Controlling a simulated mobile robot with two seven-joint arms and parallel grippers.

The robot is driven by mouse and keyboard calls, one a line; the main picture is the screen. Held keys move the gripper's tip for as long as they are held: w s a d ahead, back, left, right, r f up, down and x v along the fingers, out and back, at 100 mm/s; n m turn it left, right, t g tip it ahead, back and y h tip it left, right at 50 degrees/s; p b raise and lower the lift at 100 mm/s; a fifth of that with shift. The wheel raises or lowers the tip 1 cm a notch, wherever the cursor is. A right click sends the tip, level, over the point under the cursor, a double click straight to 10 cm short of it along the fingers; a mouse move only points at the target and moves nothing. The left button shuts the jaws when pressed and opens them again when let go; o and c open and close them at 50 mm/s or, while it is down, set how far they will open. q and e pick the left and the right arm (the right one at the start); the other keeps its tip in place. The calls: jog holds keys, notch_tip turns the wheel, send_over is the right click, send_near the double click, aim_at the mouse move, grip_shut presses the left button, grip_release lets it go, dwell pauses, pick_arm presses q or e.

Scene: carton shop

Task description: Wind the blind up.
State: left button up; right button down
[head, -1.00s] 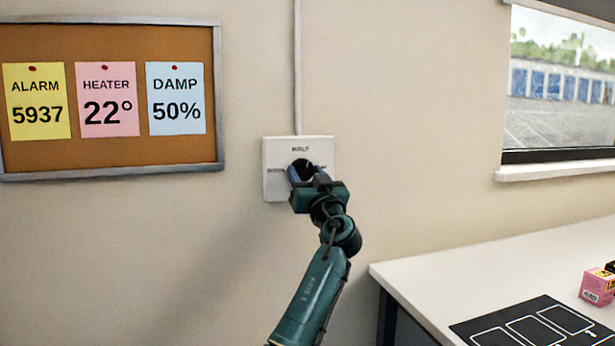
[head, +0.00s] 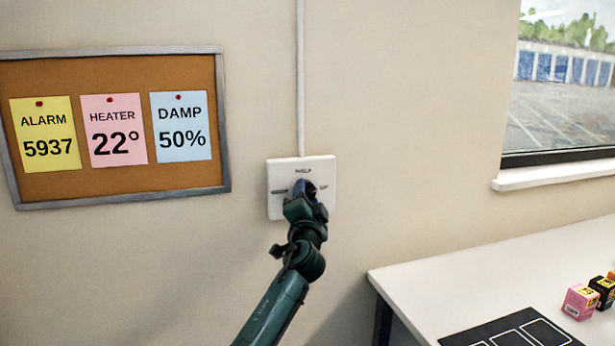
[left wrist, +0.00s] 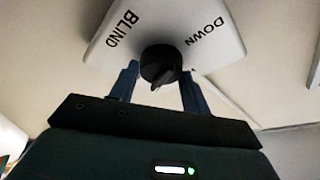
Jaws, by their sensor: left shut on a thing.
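A white wall switch plate (head: 278,176) sits on the wall right of the pinboard; its lettering is too small to read in the head view. In the left wrist view the plate (left wrist: 215,25) reads BLIND and DOWN and carries a black round knob (left wrist: 160,62). My left gripper (head: 304,187) is at the plate, shut on the knob, with one finger on each side of it in the left wrist view (left wrist: 159,75). The gripper mostly hides the knob in the head view. No blind shows across the visible part of the window (head: 565,85). My right gripper is out of view.
A pinboard (head: 115,193) holds alarm, heater and damp notes. A cable (head: 301,80) runs up from the plate. A white table (head: 450,275) at lower right bears a black mat (head: 480,330) and small boxes (head: 580,302). The wall around the plate is clear.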

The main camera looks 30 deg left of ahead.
pick_arm(q)
jog(key=r+m+h+p, duration=0.1)
jog(key=m+p, duration=0.1)
jog(key=shift+p, duration=0.35)
jog(key=m+p, duration=0.1)
jog(key=p, duration=0.1)
jog(key=m+h+p, duration=0.1)
jog(key=m+p, duration=0.1)
jog(key=shift+s+a+f, duration=0.1)
jog(key=shift+f, duration=0.2)
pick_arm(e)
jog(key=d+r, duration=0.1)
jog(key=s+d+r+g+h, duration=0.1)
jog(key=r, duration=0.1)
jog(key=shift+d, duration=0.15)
pick_arm(q)
jog(key=shift+f+g, duration=0.1)
jog(key=shift+g, duration=0.2)
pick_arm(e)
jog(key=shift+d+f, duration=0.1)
pick_arm(q)
jog(key=o, duration=1)
jog(key=b+v, duration=0.1)
jog(key=v, duration=1.2)
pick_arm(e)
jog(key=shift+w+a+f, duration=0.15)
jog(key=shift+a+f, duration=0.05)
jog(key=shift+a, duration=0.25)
pick_arm(q)
jog(key=shift+s, duration=0.1)
